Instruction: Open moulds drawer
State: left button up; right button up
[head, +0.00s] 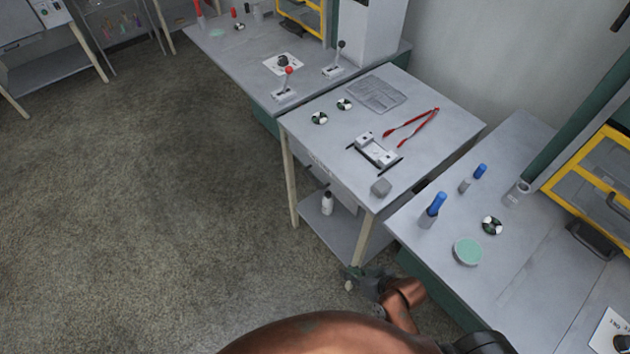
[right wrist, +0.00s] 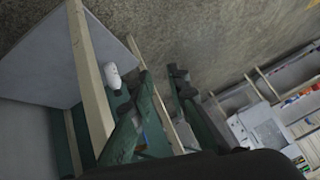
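The moulds drawer (head: 334,184) is a grey front under the top of the middle table, with faint lettering I cannot read. It looks closed, but its handle is hard to make out. My right gripper (head: 348,278) is low beside the front right leg of that table, below and to the right of the drawer and apart from it. In the right wrist view its two dark green fingers (right wrist: 161,73) stand apart with nothing between them. My left gripper is not in view.
The middle table (head: 440,125) carries a clamp fixture, red tongs and a grey block. A white bottle (head: 327,203) stands on its lower shelf (head: 335,236). The right bench (head: 440,262) is close to my right arm. The floor at left is clear.

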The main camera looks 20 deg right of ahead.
jog(key=w+a+r+t+y, duration=0.3)
jog(key=w+a+r, duration=0.2)
jog(key=w+a, duration=0.25)
jog(key=m+t+h, duration=0.7)
jog(key=m+t, duration=0.3)
jog(key=m, duration=0.3)
send_near(312, 179)
jog(key=f+x, duration=0.1)
jog(key=x, duration=0.2)
jog(key=shift+y, duration=0.4)
jog(key=shift+x, duration=3.5)
jog(key=shift+s+d+r, duration=0.1)
jog(key=shift+d+r, duration=0.05)
jog(key=shift+d, duration=0.05)
jog(key=shift+c, duration=0.5)
grip_shut()
